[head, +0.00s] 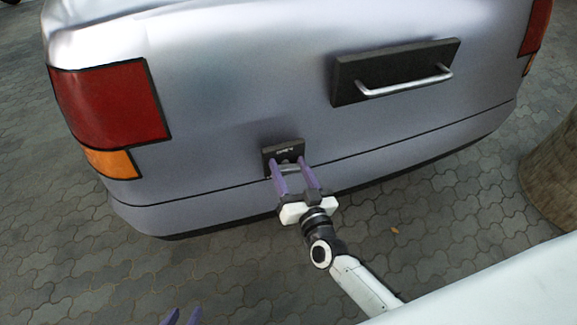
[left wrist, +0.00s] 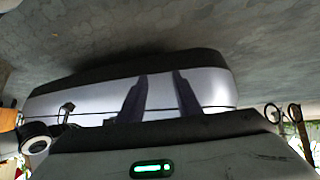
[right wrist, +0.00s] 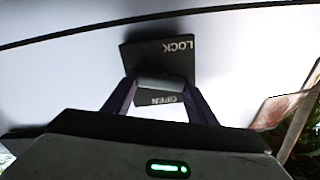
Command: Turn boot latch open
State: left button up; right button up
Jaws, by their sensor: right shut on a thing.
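The boot latch (head: 291,168) is a small grey metal piece on a black plate (head: 268,158) low on the car's silver boot lid. In the right wrist view the grey latch (right wrist: 161,84) lies across the plate, between the printed words LOCK and OPEN. My right gripper (head: 294,166) has a purple finger at each end of the latch and is shut on it; it also shows in the right wrist view (right wrist: 161,88). My left gripper (head: 181,317) shows only its purple fingertips at the bottom of the head view. Its fingers stand apart and empty in the left wrist view (left wrist: 160,90).
A black panel with a silver bar handle (head: 405,82) sits higher on the boot lid, to the right. A red and orange tail light (head: 110,105) is at the left. A brown round object (head: 552,170) stands at the right edge. The paving (head: 230,265) behind the car is clear.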

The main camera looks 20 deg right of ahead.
jog(key=m, duration=0.4)
jog(key=shift+d+f+m, duration=0.1)
jog(key=shift+f+m, duration=0.1)
jog(key=shift+m, duration=0.2)
jog(key=m+b, duration=0.1)
jog(key=m, duration=0.1)
jog(key=shift+m, duration=0.3)
jog(key=m, duration=0.1)
jog(key=m+b, duration=0.1)
jog(key=m, duration=0.1)
jog(key=shift+d+f+m, duration=0.1)
jog(key=shift+f+m, duration=0.1)
jog(key=shift+m, duration=0.1)
jog(key=shift+m+b, duration=0.4)
jog(key=shift+m, duration=1.3)
pick_arm(q)
jog(key=shift+d+f, duration=0.25)
jog(key=shift+f, duration=0.5)
jog(key=shift+r, duration=0.1)
pick_arm(e)
jog(key=shift+m, duration=0.3)
pick_arm(q)
jog(key=shift+w, duration=0.15)
pick_arm(e)
jog(key=o, duration=1.1)
jog(key=shift+c, duration=0.2)
